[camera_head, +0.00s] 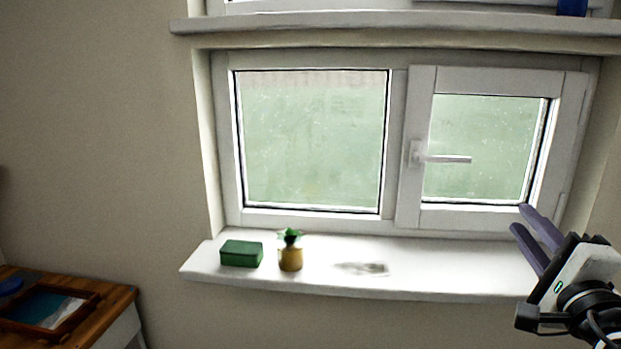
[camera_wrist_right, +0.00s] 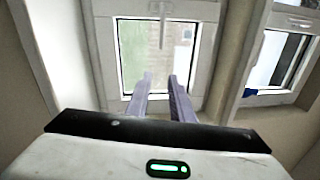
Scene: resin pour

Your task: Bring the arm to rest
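My right gripper (camera_head: 519,218) is at the right side of the head view, raised in front of the right end of the window sill. Its two purple fingers stand apart and nothing is between them. In the right wrist view the same fingers (camera_wrist_right: 160,78) point towards the window, with a clear gap between them. My left gripper is not in view.
The white sill (camera_head: 450,268) carries a green box (camera_head: 241,254) and a small potted plant (camera_head: 291,257). The window handle (camera_head: 445,158) is left of my gripper. A wooden table (camera_head: 118,297) with a framed tray (camera_head: 75,325) stands at lower left.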

